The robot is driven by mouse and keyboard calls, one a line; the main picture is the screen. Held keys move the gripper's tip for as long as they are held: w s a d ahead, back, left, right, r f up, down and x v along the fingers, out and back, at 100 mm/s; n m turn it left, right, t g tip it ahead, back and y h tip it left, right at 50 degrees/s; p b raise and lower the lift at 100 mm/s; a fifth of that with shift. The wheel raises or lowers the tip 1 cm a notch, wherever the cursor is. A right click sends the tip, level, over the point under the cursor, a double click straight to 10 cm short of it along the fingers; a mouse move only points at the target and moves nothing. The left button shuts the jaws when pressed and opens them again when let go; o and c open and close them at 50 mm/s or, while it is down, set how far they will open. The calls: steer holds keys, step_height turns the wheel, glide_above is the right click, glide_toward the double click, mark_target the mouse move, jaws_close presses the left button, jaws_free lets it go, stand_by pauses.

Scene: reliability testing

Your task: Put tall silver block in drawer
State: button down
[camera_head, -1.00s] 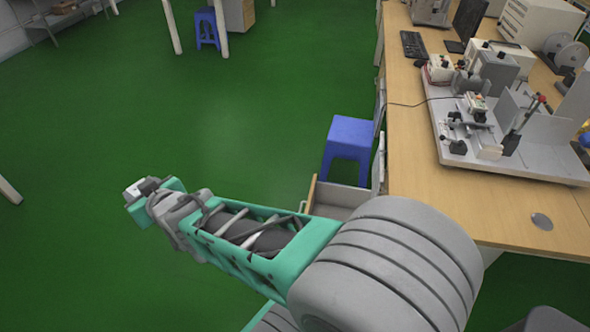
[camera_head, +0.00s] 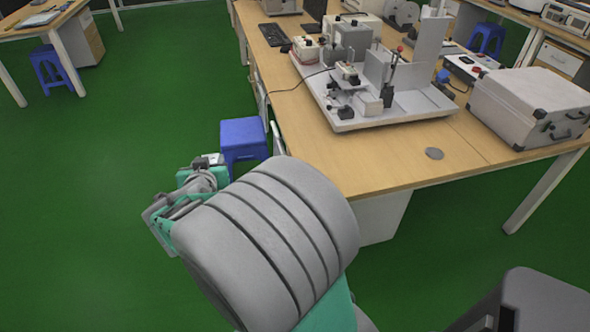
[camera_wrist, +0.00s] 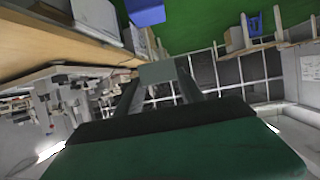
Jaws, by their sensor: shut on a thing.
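In the wrist view, my gripper (camera_wrist: 158,85) is shut on a grey, silver-looking block (camera_wrist: 157,72), which sits between its fingertips at the centre of the picture. In the head view, the end of my arm (camera_head: 203,168) is held out over the floor, just in front of the blue stool. The block cannot be made out clearly there. The open drawer is not visible in the head view now; my large grey arm link covers the area under the table's near left corner.
A blue stool (camera_head: 243,138) stands close beside the wooden table (camera_head: 330,160). The table bears a grey test rig (camera_head: 400,106) and a light grey case (camera_head: 530,105). A dark grey seat (camera_head: 540,300) is at the bottom right. Green floor at left is open.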

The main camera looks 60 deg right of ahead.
steer(key=s+d+f+m+g+h+b, duration=0.25)
steer(key=s+d+m+g, duration=0.6)
steer(key=s+d, duration=0.65)
steer(key=shift+n+h, duration=0.25)
steer(key=shift+h, duration=0.1)
steer(key=s+d+f, duration=0.1)
steer(key=d+f, duration=0.1)
steer(key=d, duration=0.2)
steer(key=s+d+f, duration=0.1)
steer(key=d+f, duration=0.2)
steer(key=d, duration=0.1)
steer(key=s+d+f, duration=0.1)
steer(key=d+f, duration=0.2)
steer(key=d, duration=0.1)
steer(key=shift+f+b, duration=0.2)
steer(key=shift+b, duration=0.15)
step_height(320, 180, down, 3)
steer(key=shift+d, duration=0.15)
steer(key=shift+f, duration=0.15)
steer(key=shift+w+f, duration=0.1)
steer(key=c, duration=1.2)
jaws_free()
steer(key=shift+f, duration=0.1)
steer(key=o, duration=0.5)
